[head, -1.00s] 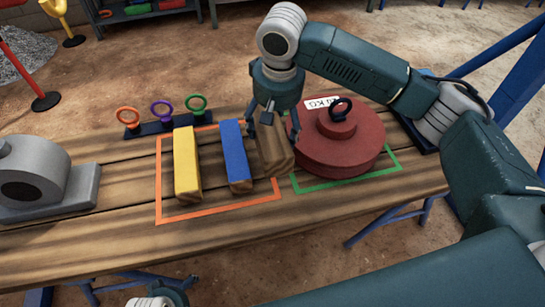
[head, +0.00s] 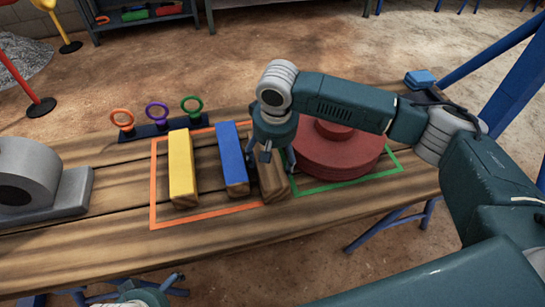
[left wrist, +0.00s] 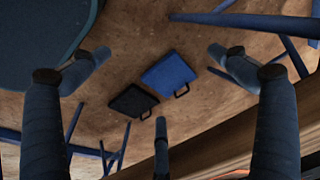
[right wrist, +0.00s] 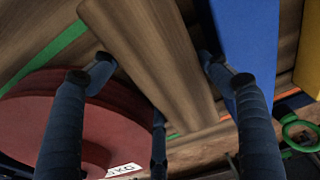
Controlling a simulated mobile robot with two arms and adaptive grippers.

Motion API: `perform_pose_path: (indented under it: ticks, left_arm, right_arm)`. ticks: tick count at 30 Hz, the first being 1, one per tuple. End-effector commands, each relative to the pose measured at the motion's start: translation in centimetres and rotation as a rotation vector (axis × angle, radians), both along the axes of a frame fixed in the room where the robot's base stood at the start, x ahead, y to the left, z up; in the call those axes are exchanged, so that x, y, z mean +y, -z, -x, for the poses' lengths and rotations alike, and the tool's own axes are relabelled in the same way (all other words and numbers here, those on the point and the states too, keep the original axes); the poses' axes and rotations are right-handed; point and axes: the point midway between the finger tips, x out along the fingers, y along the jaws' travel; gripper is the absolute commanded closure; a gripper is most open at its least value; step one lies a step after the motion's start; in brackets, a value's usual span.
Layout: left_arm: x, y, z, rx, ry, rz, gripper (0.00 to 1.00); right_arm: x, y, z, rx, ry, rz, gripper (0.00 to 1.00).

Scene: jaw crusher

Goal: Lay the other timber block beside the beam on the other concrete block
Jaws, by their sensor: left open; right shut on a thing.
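A brown timber block (head: 273,183) is between the fingers of my right gripper (head: 273,153), at the right edge of the orange outline on the table. In the right wrist view the timber block (right wrist: 150,50) runs between the fingers (right wrist: 155,70), close to the blue bar. My right gripper is shut on it. Whether its underside touches the table I cannot tell. My left gripper (left wrist: 160,65) is open and empty, with floor below it in the left wrist view. The concrete blocks and the beam are not recognisable in these views.
A yellow bar (head: 182,168) and a blue bar (head: 232,160) lie left of the timber. A red round weight (head: 335,158) stands close on the right inside a green outline. Ring-handled pieces (head: 158,113) stand behind; a grey machine part (head: 35,180) stands at left.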

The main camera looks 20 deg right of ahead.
Motion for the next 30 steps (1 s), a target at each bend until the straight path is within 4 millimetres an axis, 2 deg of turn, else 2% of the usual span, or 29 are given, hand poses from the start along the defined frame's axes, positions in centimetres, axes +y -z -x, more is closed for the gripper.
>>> perform_pose_path:
  ticks: [5, 6, 7, 18, 20, 30]
  left_arm:
    - [0.0, 0.3, -0.1, 0.0, 0.0, 0.0, 0.02]
    - [0.0, 0.4, -0.1, 0.001, 0.0, 0.0, 0.02]
    - [0.0, 0.4, -0.1, 0.0, 0.0, 0.0, 0.02]
    - [0.0, 0.5, -0.1, 0.001, 0.0, 0.0, 0.02]
    - [0.0, 0.0, -0.1, 0.0, 0.0, 0.0, 0.02]
    - [-0.2, 6.1, -0.3, 0.038, 0.006, -0.001, 0.02]
  right_arm:
    - [0.1, -0.1, -0.1, -0.002, 0.0, -0.002, 0.71]
    - [0.0, 0.1, 0.0, 0.0, 0.0, -0.001, 0.2]
    - [0.0, 0.1, 0.0, 0.0, 0.0, -0.001, 0.16]
    - [0.0, 0.0, 0.0, -0.001, -0.001, 0.0, 0.16]
    - [0.0, -0.7, 0.0, -0.001, -0.001, -0.001, 0.16]
    - [0.1, -7.2, 0.9, -0.003, -0.001, -0.003, 0.16]
